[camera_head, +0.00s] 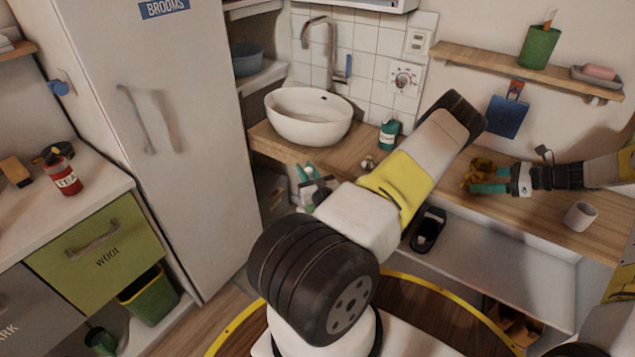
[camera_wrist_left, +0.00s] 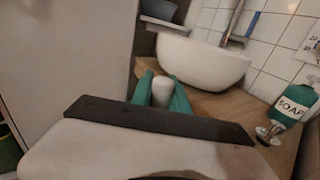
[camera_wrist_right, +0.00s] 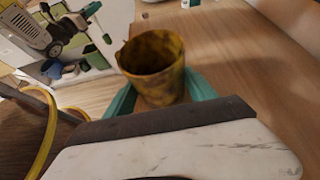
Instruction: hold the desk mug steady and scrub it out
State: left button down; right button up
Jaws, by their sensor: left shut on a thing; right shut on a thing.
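A brown-and-yellow stained mug (camera_head: 482,170) is at the right in the head view, over the wooden counter. My right gripper (camera_head: 486,185) is shut on it, teal fingers on either side. In the right wrist view the mug (camera_wrist_right: 152,62) shows its open rim and blotchy wall; its inside is not clear. My left gripper (camera_head: 306,172) is near the counter's left end, in front of the sink, well apart from the mug. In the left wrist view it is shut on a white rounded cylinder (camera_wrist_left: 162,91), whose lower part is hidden. I cannot tell whether this is a scrubber.
A white sink (camera_head: 308,117) and green soap bottle (camera_head: 388,135) stand at the back of the counter. A small metallic-looking item (camera_head: 367,162) lies before the bottle. A white cup (camera_head: 580,216) stands at the right. My left arm covers part of the counter.

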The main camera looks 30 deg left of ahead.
pick_arm(q)
jog(key=w+r+m+t+h, duration=0.6)
jog(key=w+r+h, duration=0.1)
jog(key=w+r, duration=0.9)
jog(key=w+d+r+m+t+h, duration=0.1)
jog(key=w+d+r+m+h, duration=0.25)
jog(key=d, duration=0.25)
jog(key=w+d+r+m+t+h, duration=0.1)
jog(key=w+d+r+m+h, duration=0.1)
jog(key=w+d+r+h, duration=0.25)
jog(key=d+r+m+g+h, duration=0.1)
jog(key=d+m+h, duration=0.2)
jog(key=d, duration=0.9)
jog(key=w+d+r+m+g+h, duration=0.1)
jog(key=d+h, duration=0.4)
jog(key=d, duration=0.8)
jog(key=d+r+m+g+h, duration=0.2)
jog(key=d+m+g+h, duration=0.1)
jog(key=d, duration=1)
jog(key=shift+w+r+m+h, duration=0.2)
jog(key=shift+r+m+h, duration=0.05)
jog(key=shift+m+h, duration=0.7)
jog(key=shift+a, duration=0.15)
notch_tip(320, 180, down, 10)
jog(key=shift+r, duration=0.25)
